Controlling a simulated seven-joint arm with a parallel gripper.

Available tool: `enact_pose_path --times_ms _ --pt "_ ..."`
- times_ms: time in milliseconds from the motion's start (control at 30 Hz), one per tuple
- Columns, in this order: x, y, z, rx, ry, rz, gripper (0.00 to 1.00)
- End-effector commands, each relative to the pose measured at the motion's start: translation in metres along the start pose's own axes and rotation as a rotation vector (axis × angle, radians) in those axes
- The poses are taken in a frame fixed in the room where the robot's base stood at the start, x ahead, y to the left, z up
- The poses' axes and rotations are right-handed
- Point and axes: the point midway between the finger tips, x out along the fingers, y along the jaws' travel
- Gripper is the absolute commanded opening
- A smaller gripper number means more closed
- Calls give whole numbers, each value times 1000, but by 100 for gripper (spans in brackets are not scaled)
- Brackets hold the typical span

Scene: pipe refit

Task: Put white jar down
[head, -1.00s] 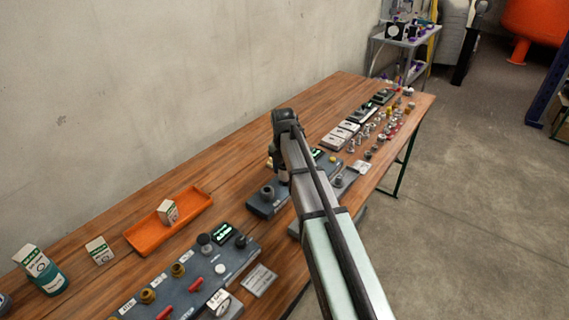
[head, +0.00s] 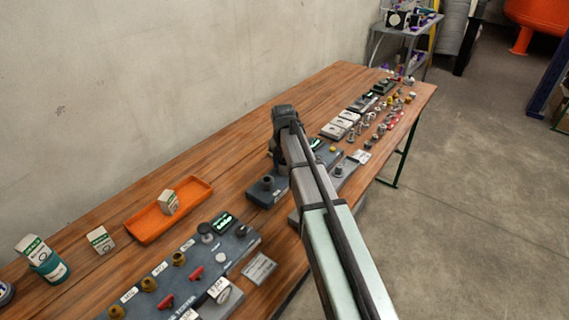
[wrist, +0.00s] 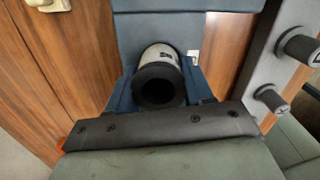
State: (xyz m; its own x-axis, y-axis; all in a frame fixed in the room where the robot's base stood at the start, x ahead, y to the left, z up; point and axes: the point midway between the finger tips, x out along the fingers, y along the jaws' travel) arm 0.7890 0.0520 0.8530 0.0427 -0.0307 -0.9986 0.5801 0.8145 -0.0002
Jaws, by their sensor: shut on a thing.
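A pale grey-white cylinder with a black round end, which I take for the white jar (wrist: 168,57), is in the middle of the wrist view, in front of my gripper. Blue-grey surface shows around it. My gripper (head: 279,160) is at the blue-grey console (head: 262,192) in the middle of the bench in the head view. It is shut on the jar. The fingertips are hard to make out, and my arm hides most of the jar in the head view. I cannot tell whether the jar's base touches anything.
An orange tray (head: 146,233) holding a small white box (head: 169,202) lies left on the wooden bench. A larger console (head: 222,257) with knobs and red handles is in front. Several small fittings (head: 379,128) crowd the far end. Bare wood lies along the wall.

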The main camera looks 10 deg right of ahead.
Motion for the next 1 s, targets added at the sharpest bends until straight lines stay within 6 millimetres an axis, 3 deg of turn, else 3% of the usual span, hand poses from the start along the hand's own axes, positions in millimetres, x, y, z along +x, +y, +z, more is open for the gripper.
enact_pose_path --times_ms 333,667,1000 --pt "0 0 0 0 0 0 81" --pt "-3 0 0 0 0 0 81" --pt "-49 1 1 0 -2 2 81"
